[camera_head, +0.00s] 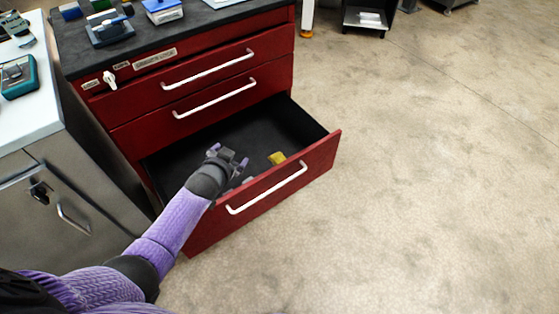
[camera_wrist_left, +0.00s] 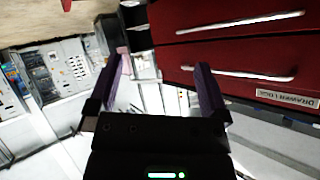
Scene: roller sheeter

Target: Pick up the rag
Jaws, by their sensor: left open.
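A small yellow item (camera_head: 277,158), which looks like a folded rag, lies on the dark floor of the open bottom drawer (camera_head: 318,160) of a red cabinet. My left gripper (camera_head: 228,154) is over the drawer, left of the yellow item and apart from it. Its jaws are open and nothing shows between them. In the left wrist view the two purple fingers (camera_wrist_left: 163,65) stand spread. The yellow item is not visible there. A small pale thing (camera_head: 247,181) lies in the drawer beside my wrist, partly hidden. My right gripper is in neither view.
The red drawer front with its white handle (camera_head: 268,188) stands out from the cabinet. Two closed drawers (camera_head: 200,95) are above, with a dark top (camera_head: 225,12) holding tools. A steel cabinet (camera_head: 40,195) is at left. The floor (camera_head: 440,170) at right is clear.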

